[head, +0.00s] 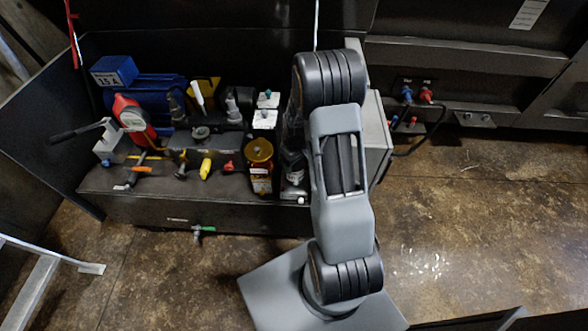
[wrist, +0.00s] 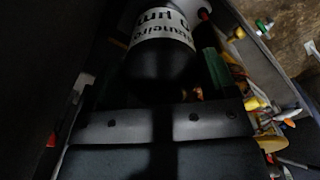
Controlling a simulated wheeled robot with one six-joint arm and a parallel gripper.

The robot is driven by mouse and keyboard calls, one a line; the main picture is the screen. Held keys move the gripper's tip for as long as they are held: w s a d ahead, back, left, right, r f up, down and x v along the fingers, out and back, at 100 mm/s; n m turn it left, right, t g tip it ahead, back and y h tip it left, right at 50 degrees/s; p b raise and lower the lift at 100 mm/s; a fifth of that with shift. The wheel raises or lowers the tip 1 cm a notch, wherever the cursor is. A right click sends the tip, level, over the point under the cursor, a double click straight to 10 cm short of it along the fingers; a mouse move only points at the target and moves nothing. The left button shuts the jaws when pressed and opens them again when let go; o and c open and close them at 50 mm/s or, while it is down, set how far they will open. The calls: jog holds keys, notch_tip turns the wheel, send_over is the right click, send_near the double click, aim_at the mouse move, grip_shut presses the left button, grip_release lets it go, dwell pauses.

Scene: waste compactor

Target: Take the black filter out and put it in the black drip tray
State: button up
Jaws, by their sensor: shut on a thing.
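The black filter (wrist: 162,65) shows in the wrist view as a dark cylinder with a white band of black lettering. My gripper (wrist: 160,118) is shut on it, with the two grey finger plates at its near end; the exact contact is too dark to see. In the head view my arm hides the gripper and most of that area. I cannot make out the black drip tray for certain; a dark edge (head: 480,322) at the bottom right of the head view may be part of it.
Hoses (head: 437,125) hang further right. The brown floor (head: 480,220) is open.

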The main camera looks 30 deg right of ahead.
jog(key=shift+s+f+n, duration=0.1)
jog(key=shift+s+n, duration=0.15)
jog(key=shift+n, duration=0.85)
jog(key=shift+c, duration=0.5)
jog(key=n, duration=0.5)
jog(key=shift+w+d, duration=0.1)
